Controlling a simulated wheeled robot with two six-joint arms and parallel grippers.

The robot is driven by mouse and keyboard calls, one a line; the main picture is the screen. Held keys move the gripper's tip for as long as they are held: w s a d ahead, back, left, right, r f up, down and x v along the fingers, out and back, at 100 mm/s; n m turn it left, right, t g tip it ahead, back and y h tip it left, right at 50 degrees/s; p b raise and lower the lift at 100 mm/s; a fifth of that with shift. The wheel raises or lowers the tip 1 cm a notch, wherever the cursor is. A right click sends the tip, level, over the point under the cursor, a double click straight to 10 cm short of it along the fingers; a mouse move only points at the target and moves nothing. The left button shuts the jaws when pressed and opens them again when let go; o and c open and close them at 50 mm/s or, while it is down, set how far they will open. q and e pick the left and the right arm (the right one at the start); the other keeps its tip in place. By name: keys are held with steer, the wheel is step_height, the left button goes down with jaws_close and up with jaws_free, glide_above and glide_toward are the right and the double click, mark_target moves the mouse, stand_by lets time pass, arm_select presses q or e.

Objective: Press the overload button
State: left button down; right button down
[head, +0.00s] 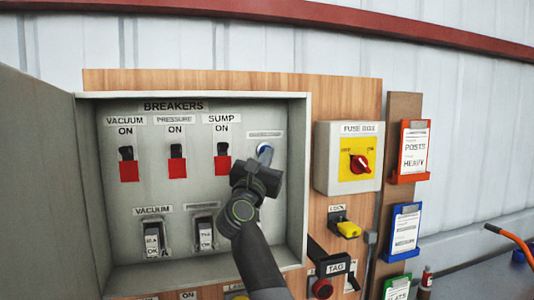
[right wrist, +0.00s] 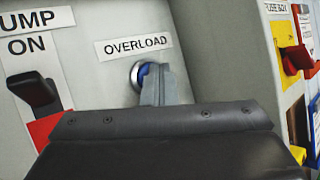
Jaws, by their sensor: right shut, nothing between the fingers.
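The overload button (right wrist: 137,74) is a round blue button in a silver ring, under the OVERLOAD label (right wrist: 131,44) in the right wrist view. In the head view the button (head: 264,150) is at the upper right inside the breaker box. My right gripper (right wrist: 155,83) is shut and empty. Its fingertips overlap the right part of the button in the right wrist view, at or just in front of it; I cannot tell whether they touch or whether the button is pushed in. My left gripper is not in view.
The open breaker box (head: 297,205) has a raised right rim beside my right arm. Breaker switches with red tabs, such as the sump one (head: 223,160), lie left of the gripper. The fuse box (head: 326,178) with a red knob is to the right. A TAG device (head: 335,268) is below.

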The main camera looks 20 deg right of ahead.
steer(key=shift+s, duration=0.2)
steer(key=shift+s+p, duration=0.4)
steer(key=shift+s, duration=0.3)
steer(key=s+p, duration=0.2)
steer(key=s, duration=0.3)
steer(key=shift+d, duration=0.1)
steer(key=shift+f, duration=0.1)
stand_by(0.6)
